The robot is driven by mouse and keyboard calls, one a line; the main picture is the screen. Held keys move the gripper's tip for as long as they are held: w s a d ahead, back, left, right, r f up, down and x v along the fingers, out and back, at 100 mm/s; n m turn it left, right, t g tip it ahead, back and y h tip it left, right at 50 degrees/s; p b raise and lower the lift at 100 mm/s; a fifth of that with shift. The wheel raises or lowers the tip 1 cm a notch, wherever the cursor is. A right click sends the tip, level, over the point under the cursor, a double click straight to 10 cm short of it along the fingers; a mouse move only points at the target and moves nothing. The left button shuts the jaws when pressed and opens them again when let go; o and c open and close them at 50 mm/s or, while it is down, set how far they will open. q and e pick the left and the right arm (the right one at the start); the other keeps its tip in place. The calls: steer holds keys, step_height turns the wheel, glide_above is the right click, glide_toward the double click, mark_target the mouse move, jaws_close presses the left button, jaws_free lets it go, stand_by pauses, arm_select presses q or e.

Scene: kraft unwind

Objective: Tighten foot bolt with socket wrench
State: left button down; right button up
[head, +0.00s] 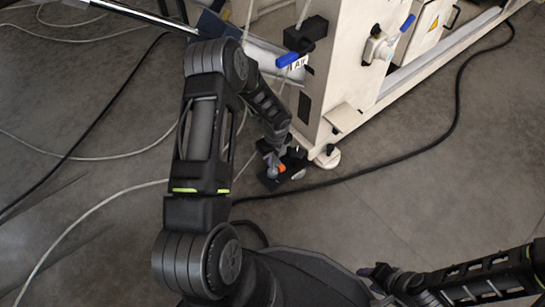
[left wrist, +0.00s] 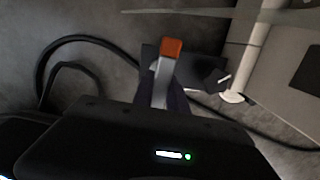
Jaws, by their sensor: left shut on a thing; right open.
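My left gripper (head: 277,170) is low by the machine's front corner, shut on the socket wrench. The wrench's orange end (head: 282,168) shows in the head view. In the left wrist view, its grey shaft (left wrist: 162,88) stands up between the fingers, with the orange end (left wrist: 172,48) at the top. The pale round machine foot (head: 327,157) is to the right of the gripper, apart from it; it also shows in the left wrist view (left wrist: 232,97). I cannot make out the foot bolt. My right gripper (head: 371,282) is open and low at the bottom, beside my body.
The white machine frame (head: 340,80) rises behind the foot, with blue-handled levers (head: 287,60). A dark flat object (left wrist: 208,68) lies beneath the wrench. Black cable (head: 410,157) and pale hoses (head: 90,212) cross the grey floor. The floor at right is mostly clear.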

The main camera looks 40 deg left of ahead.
arm_select(q)
steer(key=shift+r+m, duration=0.15)
steer(key=shift+m, duration=0.65)
steer(key=shift+m+p, duration=0.6)
steer(key=shift+m, duration=0.5)
